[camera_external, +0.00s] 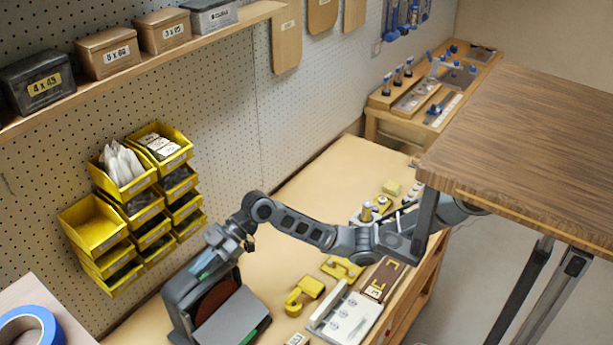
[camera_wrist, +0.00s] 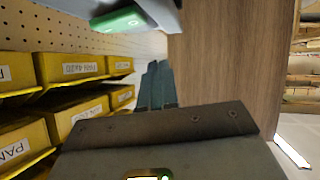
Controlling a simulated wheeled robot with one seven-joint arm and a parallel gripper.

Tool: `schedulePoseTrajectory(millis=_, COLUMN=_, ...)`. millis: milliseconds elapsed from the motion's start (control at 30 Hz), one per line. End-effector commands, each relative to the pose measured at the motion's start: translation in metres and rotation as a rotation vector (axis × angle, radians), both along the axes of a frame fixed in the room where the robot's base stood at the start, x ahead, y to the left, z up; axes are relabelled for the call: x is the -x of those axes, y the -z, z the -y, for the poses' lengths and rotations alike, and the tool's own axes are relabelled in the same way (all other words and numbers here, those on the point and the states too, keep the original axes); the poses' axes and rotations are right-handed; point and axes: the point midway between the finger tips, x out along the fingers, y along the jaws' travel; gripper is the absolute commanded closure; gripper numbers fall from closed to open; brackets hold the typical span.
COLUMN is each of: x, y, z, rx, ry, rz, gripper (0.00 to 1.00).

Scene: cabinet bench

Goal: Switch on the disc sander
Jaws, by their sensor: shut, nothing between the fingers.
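The disc sander (camera_external: 178,308) stands on the bench at the lower left of the external view, a grey machine with a dark reddish disc and a flat grey table with a green patch. My gripper (camera_external: 203,266) is at the top of the sander. The gap to its housing cannot be judged. In the wrist view, my gripper's fingers (camera_wrist: 156,85) are together and empty, partly hidden behind a large dark grey body. A small green-lit part with a yellowish rim (camera_wrist: 149,177) shows at the bottom edge. I cannot tell the switch's state.
Yellow bins (camera_external: 92,224) hang on the pegboard just left of the sander. A blue tape roll (camera_external: 30,324) lies at the lower left. Yellow blocks (camera_external: 303,294) and a white fixture (camera_external: 347,318) stand on the bench to the right. A brown tabletop (camera_external: 530,130) overhangs at right.

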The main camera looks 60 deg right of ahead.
Motion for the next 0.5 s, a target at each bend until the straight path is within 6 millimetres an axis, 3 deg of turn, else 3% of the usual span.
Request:
schedulePoseTrajectory(millis=233, x=-0.014, y=-0.020, z=-0.009, rx=0.208, ry=-0.087, rz=-0.048, gripper=1.00)
schedulePoseTrajectory(millis=500, x=-0.027, y=-0.053, z=0.003, rx=0.454, ry=-0.125, rz=-0.097, gripper=1.00)
